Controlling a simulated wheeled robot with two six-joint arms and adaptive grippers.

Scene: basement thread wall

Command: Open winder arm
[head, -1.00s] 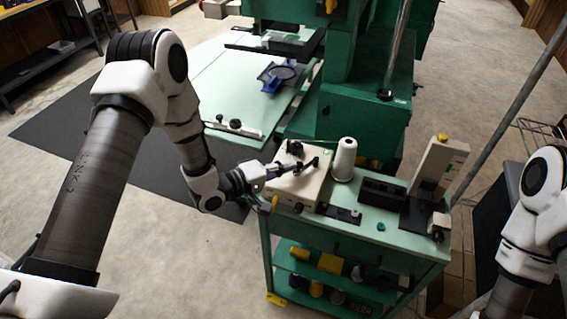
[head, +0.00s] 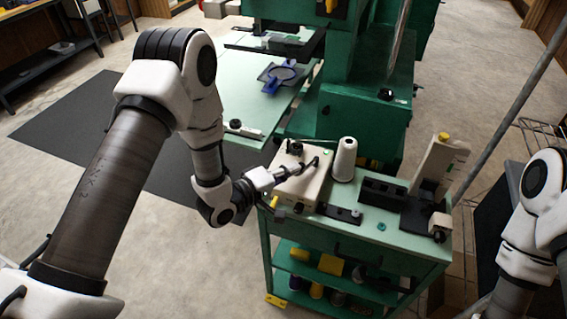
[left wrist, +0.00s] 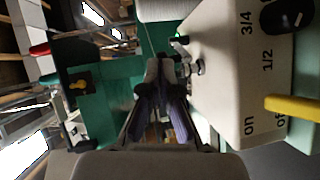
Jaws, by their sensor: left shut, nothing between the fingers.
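The winder is a cream box (head: 312,190) on the near left part of the green cart. Small black fittings stand on its top; the dark arm-like piece (head: 313,163) is at the top's right side. My left gripper (head: 294,169) is shut and empty, over the box top, its tips close to that piece. Whether they touch cannot be told. In the left wrist view the shut fingers (left wrist: 164,68) are beside small metal parts (left wrist: 188,62) on the box (left wrist: 235,70). A yellow lever (left wrist: 291,106) and a black knob (left wrist: 287,14) are on the box's marked face. My right gripper is out of view.
A white thread cone (head: 344,160) stands just right of the winder. A black holder (head: 382,190) and an upright cream device (head: 438,172) are farther right on the cart. Green machine bodies (head: 355,120) rise behind. A grey pole slants at the right.

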